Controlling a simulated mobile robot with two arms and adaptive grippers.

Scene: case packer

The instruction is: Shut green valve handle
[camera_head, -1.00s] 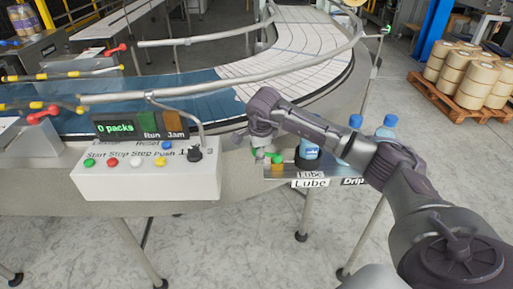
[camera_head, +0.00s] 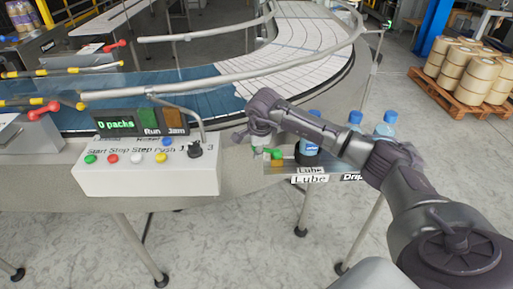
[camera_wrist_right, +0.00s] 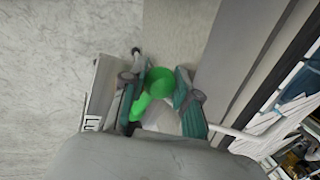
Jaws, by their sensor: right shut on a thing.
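The green valve handle shows in the right wrist view (camera_wrist_right: 150,92) as a round green knob with a green lever running down and left from it. In the head view a small green part of the handle (camera_head: 275,153) shows beside the Lube sign, mostly hidden by my gripper. My right gripper (camera_head: 260,150) points down at it from above. In the right wrist view its two fingers (camera_wrist_right: 160,98) stand on either side of the green handle, shut on it. The exact contact points are hard to see. My left gripper is not in view.
A control box (camera_head: 150,178) with coloured buttons and a black knob stands left of the handle. Blue-capped bottles (camera_head: 355,120) stand right of it, partly behind my arm. A curved conveyor (camera_head: 300,50) with rails lies behind.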

